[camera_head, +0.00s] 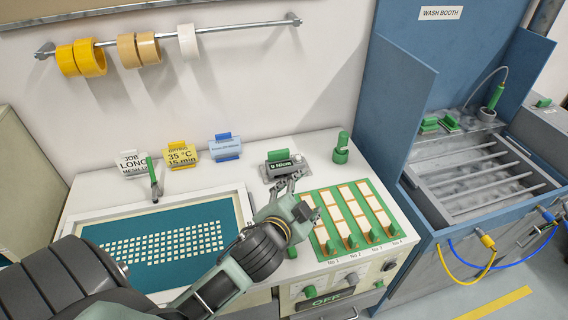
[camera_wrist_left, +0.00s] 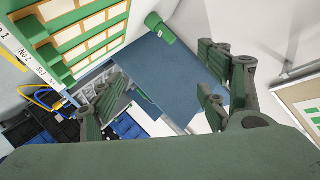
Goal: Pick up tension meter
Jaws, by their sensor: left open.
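The tension meter (camera_head: 283,164) is a small grey device with a green handle block on top and a dark display on its front. It stands upright on the white bench top, behind the screen and the green tray, and I cannot make it out in the left wrist view. My left gripper (camera_head: 289,184) is just in front of it with its fingers pointing towards it. The gripper is open and empty, and its fingers stand apart in the left wrist view (camera_wrist_left: 165,95). Whether a fingertip touches the meter I cannot tell. My right gripper is not in view.
A green bottle (camera_head: 341,148) stands right of the meter. The green tray (camera_head: 319,234) with pale cards is at front right, the teal screen (camera_head: 100,275) at front left. Small signs (camera_head: 181,155) stand at the back left. The blue wash booth (camera_head: 405,100) bounds the right.

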